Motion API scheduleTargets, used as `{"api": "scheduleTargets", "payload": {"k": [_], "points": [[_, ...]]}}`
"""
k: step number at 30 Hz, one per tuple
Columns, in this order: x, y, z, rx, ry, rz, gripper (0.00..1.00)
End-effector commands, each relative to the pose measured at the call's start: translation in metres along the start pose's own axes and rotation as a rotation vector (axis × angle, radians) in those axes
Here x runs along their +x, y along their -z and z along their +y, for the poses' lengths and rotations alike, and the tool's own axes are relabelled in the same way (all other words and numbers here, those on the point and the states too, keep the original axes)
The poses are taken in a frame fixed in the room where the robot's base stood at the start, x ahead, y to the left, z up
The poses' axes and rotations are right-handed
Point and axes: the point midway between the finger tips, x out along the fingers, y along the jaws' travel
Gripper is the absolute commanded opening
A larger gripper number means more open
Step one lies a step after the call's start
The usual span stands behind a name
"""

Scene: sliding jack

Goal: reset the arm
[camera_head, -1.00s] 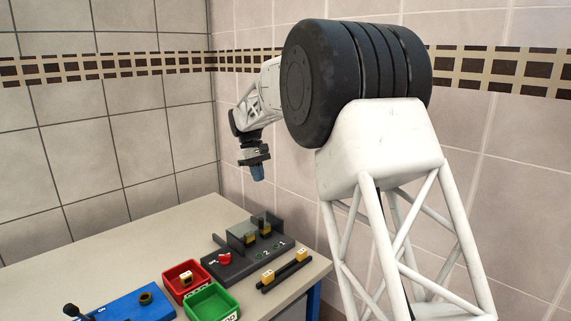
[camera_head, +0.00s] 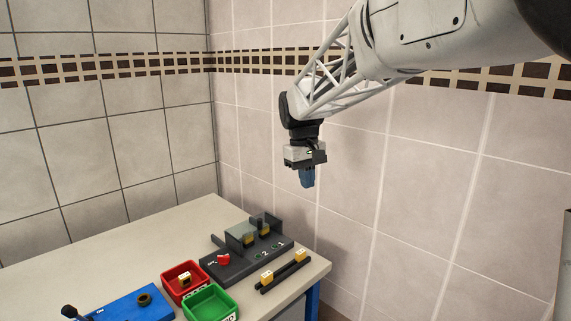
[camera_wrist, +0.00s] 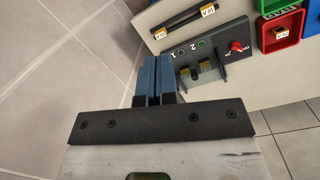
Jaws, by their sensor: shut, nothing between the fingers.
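My gripper (camera_head: 308,180) hangs in the air, pointing down, above and behind the right part of the table. Its two blue fingers are shut with nothing between them. They also show in the wrist view (camera_wrist: 158,65), side by side, left of the dark grey station. My white lattice arm reaches in from the upper right. The dark grey station (camera_head: 228,270) stands on the table below the gripper, apart from it, with a red switch (camera_head: 223,259), a clear cover and yellow-and-black pieces at its back.
A black rail (camera_head: 285,278) with yellow pieces lies near the table's right edge. A red bin (camera_head: 168,276) holding a yellow piece, a green bin (camera_head: 190,309) and a blue panel (camera_head: 121,309) with a black lever sit in front. Tiled walls stand behind; the table's left side (camera_head: 110,250) is clear.

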Motion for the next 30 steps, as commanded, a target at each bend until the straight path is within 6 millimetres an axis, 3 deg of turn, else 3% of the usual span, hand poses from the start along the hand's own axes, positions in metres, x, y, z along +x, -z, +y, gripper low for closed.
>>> {"api": "scheduleTargets", "payload": {"k": [3,17,30], "points": [[0.000,-0.032,0.002,0.033,0.002,0.024,0.00],[0.019,-0.144,0.002,0.158,0.009,0.111,0.00],[0.054,-0.246,-0.011,0.280,0.016,0.194,0.00]]}}
